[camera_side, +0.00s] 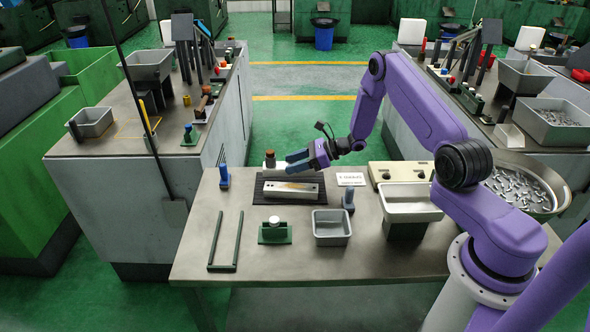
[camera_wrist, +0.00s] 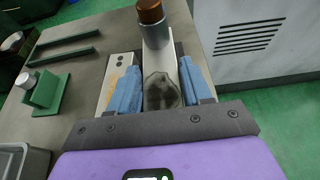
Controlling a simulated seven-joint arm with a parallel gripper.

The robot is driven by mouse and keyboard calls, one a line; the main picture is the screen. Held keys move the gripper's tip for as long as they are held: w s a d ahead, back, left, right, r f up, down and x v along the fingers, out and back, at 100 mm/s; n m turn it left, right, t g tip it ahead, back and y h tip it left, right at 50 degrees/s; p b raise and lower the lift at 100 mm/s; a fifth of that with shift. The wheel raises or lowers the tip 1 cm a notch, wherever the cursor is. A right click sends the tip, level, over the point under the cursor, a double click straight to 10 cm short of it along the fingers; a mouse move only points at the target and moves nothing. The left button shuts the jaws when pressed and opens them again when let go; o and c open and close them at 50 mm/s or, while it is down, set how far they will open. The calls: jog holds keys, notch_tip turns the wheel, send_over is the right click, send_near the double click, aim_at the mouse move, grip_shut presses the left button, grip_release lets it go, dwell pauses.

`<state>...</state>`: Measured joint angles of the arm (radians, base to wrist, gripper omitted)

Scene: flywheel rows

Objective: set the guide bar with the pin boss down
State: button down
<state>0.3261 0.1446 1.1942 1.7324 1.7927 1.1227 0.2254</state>
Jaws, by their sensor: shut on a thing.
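My gripper (camera_side: 296,157) reaches in level from the right, its blue fingers above the back of the dark mat (camera_side: 262,200). In the wrist view the fingers (camera_wrist: 160,88) are shut on a grey metal bar with a dark patch, which I take as the guide bar (camera_wrist: 158,62). A round boss with a brown top (camera_wrist: 150,12) is at its far end. In the side view the brown end (camera_side: 270,154) points up. The fingers hide much of the bar. A second pale bar with a yellowish mark (camera_side: 291,190) lies flat on the mat, left of the fingers in the wrist view.
A white label card (camera_side: 350,179) lies right of the mat.

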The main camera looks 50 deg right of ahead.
jog(key=shift+f, duration=1.15)
jog(key=c, duration=0.8)
grip_release()
jog(key=shift+s+f, duration=0.1)
jog(key=shift+f, duration=0.05)
